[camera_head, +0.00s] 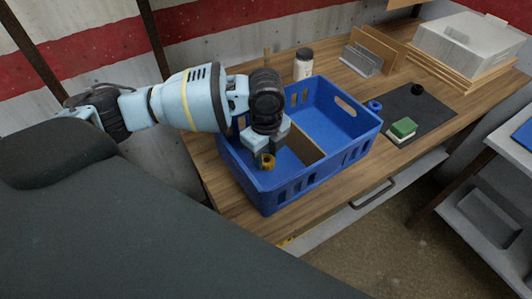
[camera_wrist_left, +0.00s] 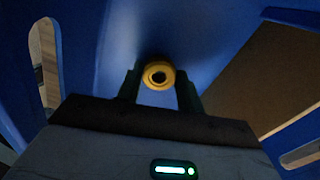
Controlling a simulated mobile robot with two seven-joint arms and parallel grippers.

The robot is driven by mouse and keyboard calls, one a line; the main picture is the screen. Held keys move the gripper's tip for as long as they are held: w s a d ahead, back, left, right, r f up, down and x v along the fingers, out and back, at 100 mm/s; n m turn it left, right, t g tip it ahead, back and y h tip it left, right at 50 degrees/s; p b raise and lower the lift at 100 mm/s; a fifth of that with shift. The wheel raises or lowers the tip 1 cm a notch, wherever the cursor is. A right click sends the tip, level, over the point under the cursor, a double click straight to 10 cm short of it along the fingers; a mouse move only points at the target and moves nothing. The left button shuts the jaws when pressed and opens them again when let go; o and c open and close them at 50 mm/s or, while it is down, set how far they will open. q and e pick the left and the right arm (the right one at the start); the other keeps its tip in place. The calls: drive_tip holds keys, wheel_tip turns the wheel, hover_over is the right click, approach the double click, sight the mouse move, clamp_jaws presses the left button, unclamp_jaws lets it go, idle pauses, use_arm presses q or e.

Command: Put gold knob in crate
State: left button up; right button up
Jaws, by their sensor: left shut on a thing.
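The gold knob (camera_head: 267,161) is a small ring-shaped piece with a dark hole. In the left wrist view the knob (camera_wrist_left: 159,75) sits between the two fingers. My left gripper (camera_head: 263,152) is shut on it and holds it inside the blue crate (camera_head: 325,172), in the left compartment near the front left wall. In the left wrist view my left gripper (camera_wrist_left: 160,88) has blue crate surfaces around it. I cannot tell whether the knob touches the crate. My right gripper is not in view.
A brown divider (camera_head: 302,143) splits the crate; the right compartment looks empty. A white bottle (camera_head: 303,66) stands behind the crate.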

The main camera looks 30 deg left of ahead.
sight(266, 159)
use_arm(q)
drive_tip(key=o, duration=1)
drive_tip(key=shift+f, duration=0.1)
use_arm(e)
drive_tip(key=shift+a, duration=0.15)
use_arm(q)
drive_tip(key=shift+r+p, duration=0.6)
drive_tip(key=shift+r, duration=5.55)
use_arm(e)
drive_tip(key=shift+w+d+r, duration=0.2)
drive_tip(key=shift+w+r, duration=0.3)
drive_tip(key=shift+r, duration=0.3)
